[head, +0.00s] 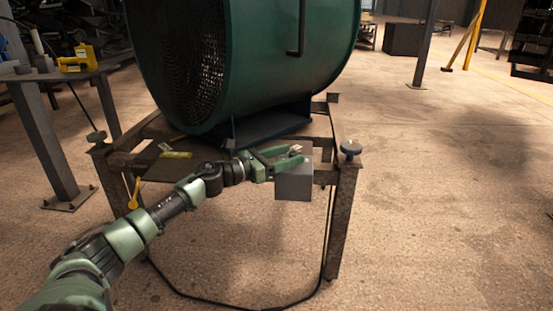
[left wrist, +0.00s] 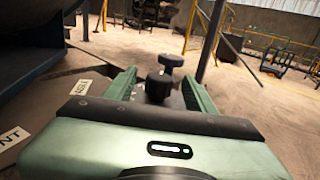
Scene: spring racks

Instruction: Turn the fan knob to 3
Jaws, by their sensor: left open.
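The big green fan (head: 270,60) sits on a rusty metal stand (head: 342,220). A grey control box (head: 294,186) is at the stand's front right. My left gripper (head: 289,158) reaches in from the left over the top of this box, with its fingers apart. In the left wrist view a dark knob (left wrist: 158,87) shows between the two green fingers of the left gripper (left wrist: 160,92). I cannot tell whether the fingers touch it. The knob's number marks are not readable. My right gripper is in neither view.
A round dark knob (head: 350,148) tops the stand's right corner; it also shows beyond the fingers in the left wrist view (left wrist: 171,62). A yellow lever (head: 135,194) hangs at the stand's left. A cable (head: 240,306) loops on the floor. Floor at right is clear.

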